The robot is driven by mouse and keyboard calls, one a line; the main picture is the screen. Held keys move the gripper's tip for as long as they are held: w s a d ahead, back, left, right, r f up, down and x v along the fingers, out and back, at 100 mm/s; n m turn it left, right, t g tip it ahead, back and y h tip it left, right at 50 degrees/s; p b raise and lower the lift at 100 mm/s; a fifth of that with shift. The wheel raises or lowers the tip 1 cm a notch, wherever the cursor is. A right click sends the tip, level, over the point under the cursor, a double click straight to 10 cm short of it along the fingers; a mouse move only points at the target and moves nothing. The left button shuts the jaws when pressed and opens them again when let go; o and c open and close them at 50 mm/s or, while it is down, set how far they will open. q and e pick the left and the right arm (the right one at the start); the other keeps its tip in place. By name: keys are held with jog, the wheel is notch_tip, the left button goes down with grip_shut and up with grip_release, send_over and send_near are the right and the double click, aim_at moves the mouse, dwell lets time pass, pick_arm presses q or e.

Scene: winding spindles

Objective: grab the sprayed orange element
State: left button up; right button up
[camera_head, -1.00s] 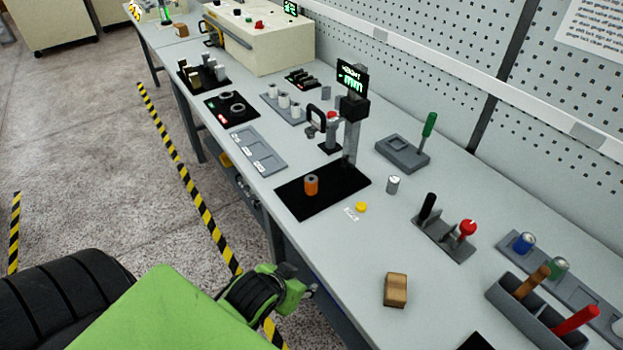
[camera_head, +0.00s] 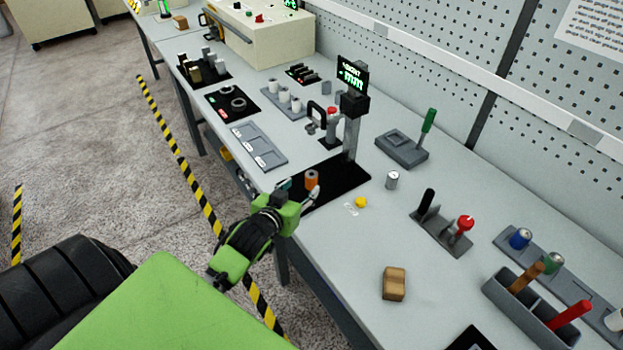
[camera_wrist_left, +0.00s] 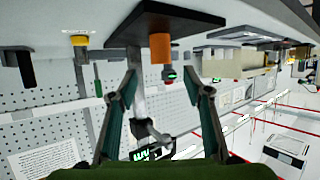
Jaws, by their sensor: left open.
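The orange element (camera_head: 312,179) is a small upright cylinder on the black plate (camera_head: 345,181) below the measuring stand with a green display. My left gripper (camera_head: 298,190) is at the plate's near edge, open, with its fingers close in front of the orange element. In the left wrist view the picture is upside down. There the orange element (camera_wrist_left: 160,48) hangs from the black plate (camera_wrist_left: 150,22), between and beyond the two spread fingers (camera_wrist_left: 163,90). It looks apart from both fingers. My right gripper is not in view.
The display stand (camera_head: 351,120) rises behind the orange element. A small metal cylinder (camera_head: 392,180) and a yellow button (camera_head: 361,202) are to the right. A grey tray (camera_head: 260,146) lies to the left. A wooden block (camera_head: 394,284) sits on clear table nearer the front.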

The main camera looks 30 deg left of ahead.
aim_at(310, 177)
pick_arm(q)
jog(key=x, duration=0.4)
jog(key=shift+w+a+p, duration=0.15)
jog(key=shift+w+p, duration=0.25)
jog(key=shift+p, duration=0.1)
jog(key=p+x, duration=0.1)
jog(key=x, duration=0.2)
jog(key=shift+r, duration=0.1)
jog(key=shift+w+a+f, duration=0.2)
jog(key=shift+w+f, duration=0.15)
jog(key=shift+w, duration=0.25)
jog(key=c, duration=1.2)
